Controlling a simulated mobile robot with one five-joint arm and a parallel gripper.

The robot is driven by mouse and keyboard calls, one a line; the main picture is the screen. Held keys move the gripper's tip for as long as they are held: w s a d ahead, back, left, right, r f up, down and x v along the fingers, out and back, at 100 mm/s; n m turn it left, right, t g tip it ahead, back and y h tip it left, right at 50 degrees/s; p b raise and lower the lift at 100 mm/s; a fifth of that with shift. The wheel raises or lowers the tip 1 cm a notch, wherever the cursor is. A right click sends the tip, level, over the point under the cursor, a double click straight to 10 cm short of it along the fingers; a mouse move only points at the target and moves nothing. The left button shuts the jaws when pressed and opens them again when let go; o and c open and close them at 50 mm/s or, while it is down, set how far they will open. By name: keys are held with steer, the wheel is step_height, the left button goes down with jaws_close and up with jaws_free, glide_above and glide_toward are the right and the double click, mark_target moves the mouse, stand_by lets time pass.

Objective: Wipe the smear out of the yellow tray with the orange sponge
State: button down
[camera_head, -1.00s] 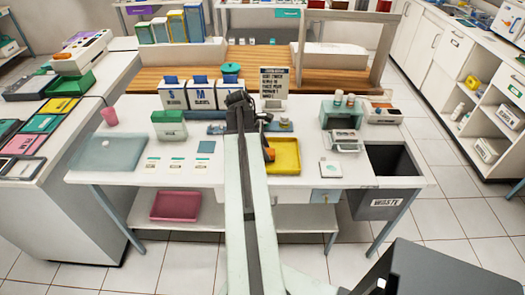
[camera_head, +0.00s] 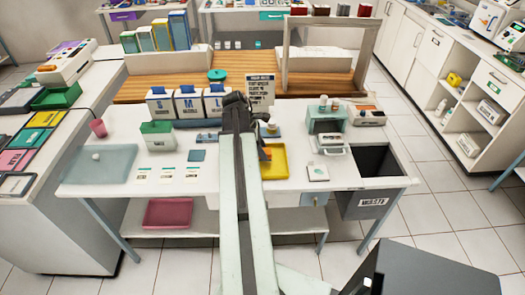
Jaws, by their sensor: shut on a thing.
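The yellow tray (camera_head: 278,166) lies on the white table, right of my arm, which covers its left part. A small part of the orange sponge (camera_head: 266,154) shows at the arm's right edge, over the tray's left side. My gripper (camera_head: 263,147) is mostly hidden behind my arm and is shut on the sponge. I cannot tell whether the sponge touches the tray floor. No smear can be made out in the visible part of the tray.
Glove boxes (camera_head: 186,104) and a sign (camera_head: 260,90) stand behind the tray. A small sterilizer-like unit (camera_head: 326,120) and a white pad (camera_head: 318,173) are to its right. The waste bin (camera_head: 365,203) is at the table's right end. A blue-grey mat (camera_head: 100,166) lies left.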

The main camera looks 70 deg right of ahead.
steer(key=shift+r+p, duration=0.8)
steer(key=shift+r, duration=0.45)
step_height(320, 180, up, 3)
steer(key=p, duration=0.3)
steer(key=shift+r, duration=0.1)
